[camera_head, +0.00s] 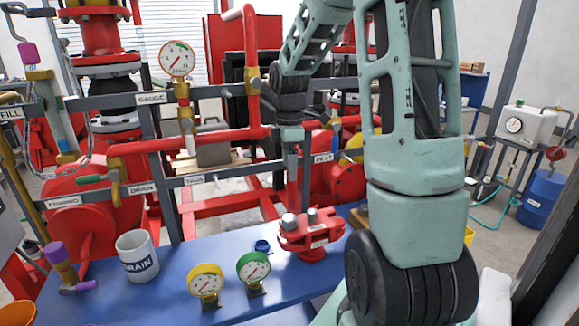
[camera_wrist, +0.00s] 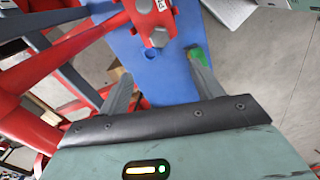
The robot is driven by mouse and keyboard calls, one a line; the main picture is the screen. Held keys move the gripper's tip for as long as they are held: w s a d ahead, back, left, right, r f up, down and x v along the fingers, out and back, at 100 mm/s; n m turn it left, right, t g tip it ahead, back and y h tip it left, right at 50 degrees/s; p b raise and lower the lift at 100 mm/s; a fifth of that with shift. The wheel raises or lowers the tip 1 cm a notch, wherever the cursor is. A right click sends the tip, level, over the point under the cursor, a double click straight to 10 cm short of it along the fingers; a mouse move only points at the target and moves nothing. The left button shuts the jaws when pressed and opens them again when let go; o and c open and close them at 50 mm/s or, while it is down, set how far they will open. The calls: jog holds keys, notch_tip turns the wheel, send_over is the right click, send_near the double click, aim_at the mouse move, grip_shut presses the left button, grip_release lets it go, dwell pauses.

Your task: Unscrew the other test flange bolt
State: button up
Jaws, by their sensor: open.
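The red test flange (camera_head: 316,239) stands on the blue bench top (camera_head: 190,258). Two grey bolt heads show on it, a left bolt (camera_head: 289,222) and a right bolt (camera_head: 312,214). In the wrist view the flange (camera_wrist: 152,20) is at the top, with one bolt head (camera_wrist: 160,38) at its near end and another (camera_wrist: 145,5) at the picture's top edge. My gripper (camera_wrist: 158,66) is open and empty, its fingers spread, pointing toward the bench with the flange ahead of the fingertips.
A yellow gauge (camera_head: 205,283), a green gauge (camera_head: 253,270) and a small blue part (camera_head: 262,246) lie left of the flange. A white mug (camera_head: 137,256) labelled DRAIN stands farther left. Red pipe (camera_head: 190,140) and grey labelled rails (camera_head: 215,177) run behind the bench.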

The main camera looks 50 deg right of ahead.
aim_at(289, 219)
notch_tip(289, 219, down, 18)
jog(key=n, duration=0.7)
jog(key=shift+r+p, duration=0.25)
jog(key=shift+p, duration=0.1)
jog(key=c, duration=1.1)
jog(key=shift+n, duration=0.3)
